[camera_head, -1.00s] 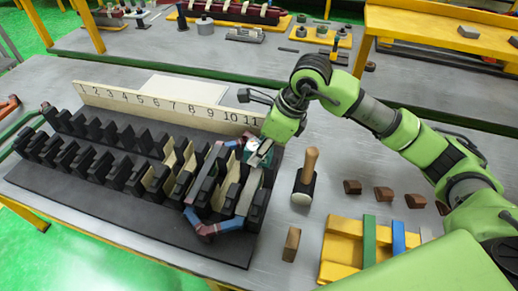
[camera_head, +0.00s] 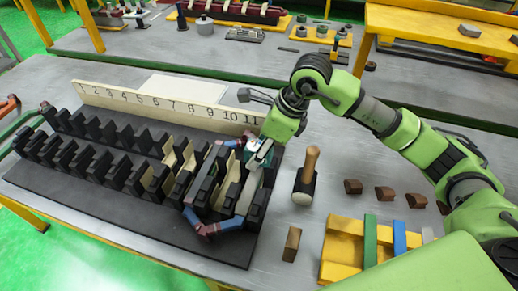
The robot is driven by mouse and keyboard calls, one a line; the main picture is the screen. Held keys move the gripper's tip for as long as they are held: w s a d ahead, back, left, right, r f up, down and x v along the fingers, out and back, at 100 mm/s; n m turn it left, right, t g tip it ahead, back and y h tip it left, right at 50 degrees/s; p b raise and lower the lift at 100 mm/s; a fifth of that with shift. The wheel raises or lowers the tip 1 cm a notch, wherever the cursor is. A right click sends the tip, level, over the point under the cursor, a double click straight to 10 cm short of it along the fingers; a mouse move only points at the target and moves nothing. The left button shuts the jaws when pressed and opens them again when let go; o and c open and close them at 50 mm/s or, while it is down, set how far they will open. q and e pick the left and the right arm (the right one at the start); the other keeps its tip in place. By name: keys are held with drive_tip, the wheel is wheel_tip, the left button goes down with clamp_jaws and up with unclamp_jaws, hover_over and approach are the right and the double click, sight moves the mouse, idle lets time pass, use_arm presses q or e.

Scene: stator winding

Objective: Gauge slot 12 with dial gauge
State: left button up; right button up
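The stator block, with black teeth in two rows (camera_head: 125,178), lies on a dark base plate. A pale number board (camera_head: 165,103) behind it shows numbers up to 11; the arm hides the area to the right. My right gripper (camera_head: 259,158) is over the right end of the teeth, pointing down. A small teal and white body, seemingly the dial gauge (camera_head: 249,151), is between its fingers, low at the last slots. The gauge's face and tip are largely hidden. A coil with blue and red ends (camera_head: 217,229) lies across the right-hand slots. My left gripper is not in view.
A second bench (camera_head: 300,62) is behind.

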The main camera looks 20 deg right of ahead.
drive_tip(key=shift+r, duration=0.1)
drive_tip(key=v, duration=1.1)
drive_tip(key=shift+d+r, duration=0.25)
drive_tip(key=shift+r, duration=0.1)
drive_tip(key=shift+o, duration=0.2)
drive_tip(key=shift+s, duration=0.15)
idle(1.1)
